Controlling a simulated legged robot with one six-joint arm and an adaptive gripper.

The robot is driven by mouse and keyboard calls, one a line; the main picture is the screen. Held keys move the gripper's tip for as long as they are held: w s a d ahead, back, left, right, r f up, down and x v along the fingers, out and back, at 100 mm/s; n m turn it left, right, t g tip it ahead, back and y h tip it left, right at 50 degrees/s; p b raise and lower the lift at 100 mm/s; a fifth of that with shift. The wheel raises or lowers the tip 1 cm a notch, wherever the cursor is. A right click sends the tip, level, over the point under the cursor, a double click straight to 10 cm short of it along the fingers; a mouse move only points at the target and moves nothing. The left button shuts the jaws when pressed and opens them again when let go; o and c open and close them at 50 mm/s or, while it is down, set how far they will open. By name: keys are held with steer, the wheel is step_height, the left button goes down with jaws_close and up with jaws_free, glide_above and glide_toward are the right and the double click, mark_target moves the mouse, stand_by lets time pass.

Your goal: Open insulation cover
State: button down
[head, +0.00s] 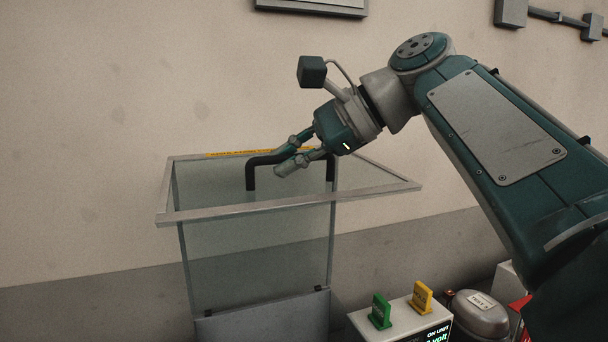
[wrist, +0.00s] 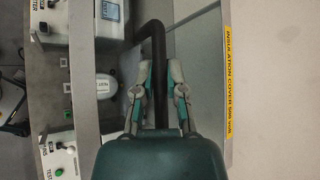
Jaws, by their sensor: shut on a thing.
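The insulation cover (head: 260,250) is a clear-walled piece with a pale metal frame. In the head view it rises above a grey panel, with small dark hinges (head: 318,289) along its lower edge. A black bar handle (head: 251,178) is on it near the framed end. My gripper (head: 288,158) is shut on the handle. In the wrist view the fingers (wrist: 159,88) lie on either side of the black handle bar (wrist: 154,45). A yellow label reading "INSULATION COVER" (wrist: 229,80) runs along the frame. The fingers hide part of the handle.
Below right in the head view stands a white unit (head: 400,322) with a green tag (head: 380,312) and a yellow tag (head: 422,297). A grey rounded casing (head: 478,314) is beside it. A bare wall (head: 90,150) is behind the cover.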

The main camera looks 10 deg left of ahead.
steer(key=shift+w+a, duration=0.1)
steer(key=shift+w, duration=0.25)
steer(key=c, duration=0.7)
jaws_free()
steer(key=shift+a, duration=0.15)
steer(key=v, duration=1.1)
steer(key=shift+w+d+r, duration=0.1)
steer(key=shift+d+r, duration=0.1)
steer(key=shift+d, duration=0.15)
steer(key=shift+a, duration=0.1)
